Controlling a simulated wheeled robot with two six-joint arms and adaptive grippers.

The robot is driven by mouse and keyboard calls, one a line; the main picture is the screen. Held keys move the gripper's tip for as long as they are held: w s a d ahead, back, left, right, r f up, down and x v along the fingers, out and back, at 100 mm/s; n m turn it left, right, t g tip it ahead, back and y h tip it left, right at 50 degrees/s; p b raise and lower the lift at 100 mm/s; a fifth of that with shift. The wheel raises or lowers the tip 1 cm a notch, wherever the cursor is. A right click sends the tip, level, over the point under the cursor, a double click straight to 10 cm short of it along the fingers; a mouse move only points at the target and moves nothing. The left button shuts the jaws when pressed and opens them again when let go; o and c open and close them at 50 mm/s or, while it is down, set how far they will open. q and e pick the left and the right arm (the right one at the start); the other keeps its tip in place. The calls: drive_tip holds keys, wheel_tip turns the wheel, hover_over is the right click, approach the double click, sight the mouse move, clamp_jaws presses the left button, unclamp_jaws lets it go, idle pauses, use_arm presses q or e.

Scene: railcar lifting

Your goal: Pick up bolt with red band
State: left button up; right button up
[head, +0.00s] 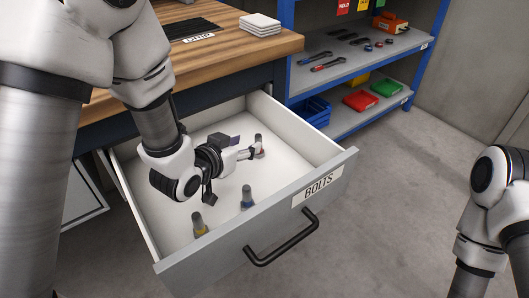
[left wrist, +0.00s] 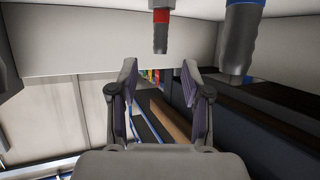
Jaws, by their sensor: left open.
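The bolt with the red band (head: 259,147) stands upright in the open drawer, toward its far right corner. My left gripper (head: 249,153) reaches low into the drawer, its fingertips close to this bolt; contact cannot be told from the head view. In the left wrist view, which looks upside down, the fingers (left wrist: 160,72) are spread with nothing between them. There the red-banded bolt (left wrist: 160,28) shows beyond the fingertips, roughly in line with the gap. My right arm shows at the right, its gripper out of frame.
The blue-banded one also shows in the left wrist view (left wrist: 241,42). The drawer (head: 319,187) has raised walls and a BOLTS label. A wooden worktop (head: 233,48) lies behind it.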

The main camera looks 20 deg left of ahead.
sight(256, 137)
use_arm(q)
drive_tip(key=shift+w+d+f, duration=0.1)
drive_tip(key=shift+w, duration=0.25)
drive_tip(key=b+x, duration=0.1)
drive_tip(key=x, duration=0.5)
drive_tip(key=shift+w+d, duration=0.1)
drive_tip(key=shift+w, duration=0.25)
drive_tip(key=shift+s, duration=0.1)
clamp_jaws()
